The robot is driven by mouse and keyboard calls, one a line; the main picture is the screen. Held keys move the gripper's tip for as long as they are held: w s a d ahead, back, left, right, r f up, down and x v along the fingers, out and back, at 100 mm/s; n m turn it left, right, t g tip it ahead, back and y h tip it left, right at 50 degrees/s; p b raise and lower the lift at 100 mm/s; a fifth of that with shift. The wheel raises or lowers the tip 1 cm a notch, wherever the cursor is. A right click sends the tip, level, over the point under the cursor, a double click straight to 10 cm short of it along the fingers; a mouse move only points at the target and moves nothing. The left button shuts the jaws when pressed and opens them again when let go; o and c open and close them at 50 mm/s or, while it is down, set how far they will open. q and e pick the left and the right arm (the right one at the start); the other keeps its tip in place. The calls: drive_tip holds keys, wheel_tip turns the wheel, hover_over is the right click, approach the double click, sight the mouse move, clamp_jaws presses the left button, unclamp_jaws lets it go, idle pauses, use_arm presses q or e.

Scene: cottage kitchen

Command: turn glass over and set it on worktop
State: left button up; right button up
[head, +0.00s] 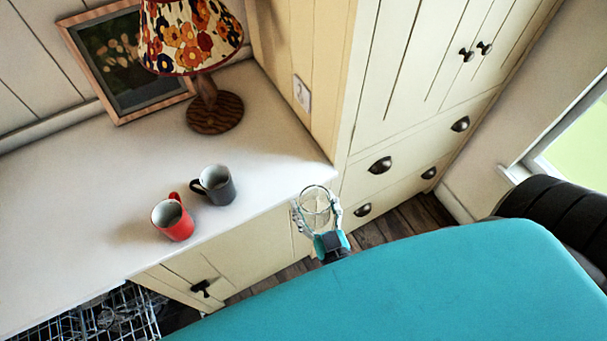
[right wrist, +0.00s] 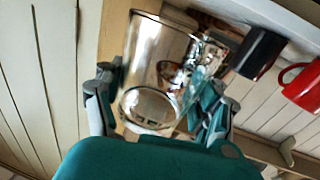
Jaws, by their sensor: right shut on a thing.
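A clear glass (head: 315,198) is held between the fingers of my right gripper (head: 317,212), just off the front edge of the white worktop (head: 90,205) near its right end. In the right wrist view the glass (right wrist: 160,55) lies between the two fingers (right wrist: 158,92), with one round end facing the camera. I cannot tell surely whether that end is the rim or the base. The glass is in the air and apart from the worktop. My left gripper is not in view.
A red mug (head: 173,221) and a dark grey mug (head: 217,187) stand near the worktop's front edge. A flowered lamp (head: 215,112) and a framed picture (head: 118,60) are behind. A wire rack (head: 105,318) is below left. A tall cupboard (head: 400,120) bounds the right. The worktop's right end is clear.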

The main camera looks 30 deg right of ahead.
drive_tip(key=s+a+r, duration=0.2)
drive_tip(key=s+a, duration=0.1)
drive_tip(key=s, duration=0.4)
drive_tip(key=s+a+r, duration=0.3)
drive_tip(key=s+a, duration=0.1)
drive_tip(key=s, duration=0.3)
drive_tip(key=shift+s, duration=0.2)
drive_tip(key=n, duration=0.7)
drive_tip(key=shift+d, duration=0.1)
